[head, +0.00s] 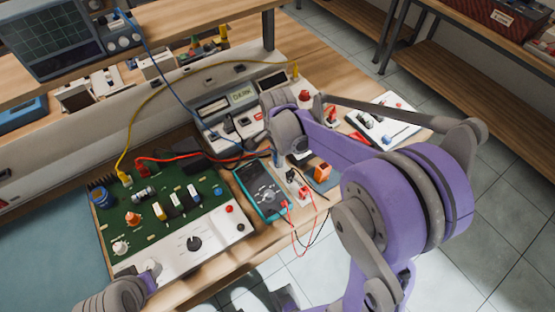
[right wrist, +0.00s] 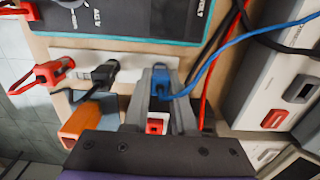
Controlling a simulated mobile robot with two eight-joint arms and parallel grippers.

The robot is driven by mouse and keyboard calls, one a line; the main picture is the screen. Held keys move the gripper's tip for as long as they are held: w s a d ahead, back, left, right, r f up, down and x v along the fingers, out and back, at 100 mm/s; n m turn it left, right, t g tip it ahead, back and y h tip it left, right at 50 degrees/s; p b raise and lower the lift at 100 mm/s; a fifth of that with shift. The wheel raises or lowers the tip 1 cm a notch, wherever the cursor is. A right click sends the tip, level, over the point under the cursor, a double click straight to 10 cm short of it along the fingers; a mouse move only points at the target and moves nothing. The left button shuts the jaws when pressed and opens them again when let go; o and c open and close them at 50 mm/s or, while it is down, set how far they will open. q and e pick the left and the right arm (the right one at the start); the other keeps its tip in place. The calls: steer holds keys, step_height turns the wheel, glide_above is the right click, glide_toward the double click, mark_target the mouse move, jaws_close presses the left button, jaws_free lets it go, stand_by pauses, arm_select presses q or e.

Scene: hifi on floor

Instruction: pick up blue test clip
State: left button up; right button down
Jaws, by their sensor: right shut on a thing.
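The blue test clip (right wrist: 163,82) sits between the two grey fingers of my right gripper (right wrist: 160,92) in the right wrist view, with its blue cable running off to the upper right. My right gripper (head: 279,158) is shut on it, just beyond the multimeter (head: 262,190) in the head view, where the wrist mostly hides the clip. The blue cable (head: 178,82) leads back to the oscilloscope (head: 70,40). Part of my left gripper (head: 150,272) shows at the lower left by the circuit board's front edge; its jaw opening is unclear.
Red and black clips (right wrist: 55,72) sit on a white strip (right wrist: 85,60) beside the held clip. An orange block (right wrist: 90,122) is close to the fingers. The green circuit board (head: 170,215) fills the left bench. Red, black and yellow leads cross nearby.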

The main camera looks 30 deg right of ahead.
arm_select(q)
steer(key=shift+w+r+p, duration=0.2)
steer(key=shift+r+p, duration=0.25)
steer(key=shift+r, duration=0.1)
arm_select(e)
step_height(320, 180, up, 10)
steer(key=shift+r, duration=0.2)
arm_select(q)
steer(key=shift+t, duration=0.3)
steer(key=shift+w+r+p, duration=0.3)
steer(key=shift+r+p, duration=0.3)
steer(key=shift+r, duration=0.25)
steer(key=shift+w+r+p, duration=0.35)
steer(key=shift+r+p, duration=0.25)
steer(key=shift+r, duration=0.25)
steer(key=shift+w+r+p, duration=0.3)
steer(key=shift+r+p, duration=0.3)
steer(key=shift+r, duration=0.25)
arm_select(e)
step_height(320, 180, up, 7)
steer(key=shift+f, duration=0.15)
